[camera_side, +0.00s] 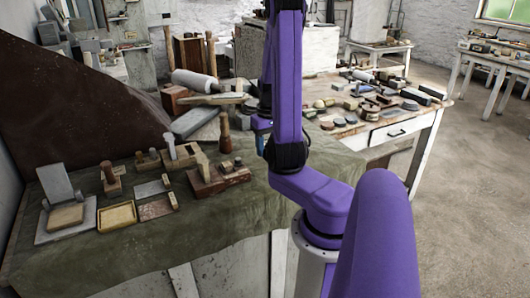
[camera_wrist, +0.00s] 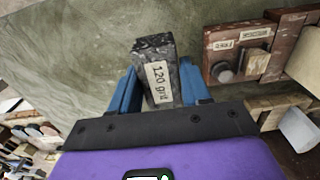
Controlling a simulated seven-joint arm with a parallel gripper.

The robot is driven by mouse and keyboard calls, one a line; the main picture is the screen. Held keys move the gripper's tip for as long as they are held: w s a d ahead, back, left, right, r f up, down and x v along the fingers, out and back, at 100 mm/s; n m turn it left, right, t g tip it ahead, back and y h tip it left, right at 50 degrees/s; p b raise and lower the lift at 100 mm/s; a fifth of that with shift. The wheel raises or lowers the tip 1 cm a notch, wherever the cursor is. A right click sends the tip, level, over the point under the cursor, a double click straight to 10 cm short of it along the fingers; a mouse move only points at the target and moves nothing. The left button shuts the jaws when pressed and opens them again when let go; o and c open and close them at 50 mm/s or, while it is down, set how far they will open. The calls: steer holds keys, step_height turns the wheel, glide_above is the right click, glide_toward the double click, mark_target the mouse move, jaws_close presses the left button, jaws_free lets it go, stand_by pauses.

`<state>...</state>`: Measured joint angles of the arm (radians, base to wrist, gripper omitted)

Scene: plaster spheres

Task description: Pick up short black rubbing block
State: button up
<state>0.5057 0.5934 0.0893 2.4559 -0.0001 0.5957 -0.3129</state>
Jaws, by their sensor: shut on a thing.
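In the wrist view, a short black rubbing block (camera_wrist: 152,50) with mottled dark faces and a pale "120 grit"-like label sits between the two blue fingers of my gripper (camera_wrist: 158,80). My gripper is shut on the block, one finger on each side, and the block's far end sticks out past the fingertips. In the side view, my gripper (camera_side: 261,143) is mostly hidden behind my purple arm, over the right part of the green cloth. The block cannot be made out there, and whether it touches the cloth is unclear.
Right of the held block in the wrist view is a reddish wooden piece (camera_wrist: 238,52) with labels and a round knob. The green cloth (camera_side: 240,205) is bare toward the front. Several wooden tools and trays stand to the left; a cluttered white table (camera_side: 425,125) is behind right.

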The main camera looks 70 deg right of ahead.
steer(key=s+a+r, duration=0.6)
steer(key=s+a, duration=0.1)
steer(key=a, duration=0.1)
steer(key=shift+a+r, duration=0.35)
steer(key=shift+a, duration=0.05)
stand_by(0.3)
steer(key=shift+s, duration=0.1)
steer(key=o, duration=0.6)
steer(key=shift+c, duration=0.2)
steer(key=c, duration=0.5)
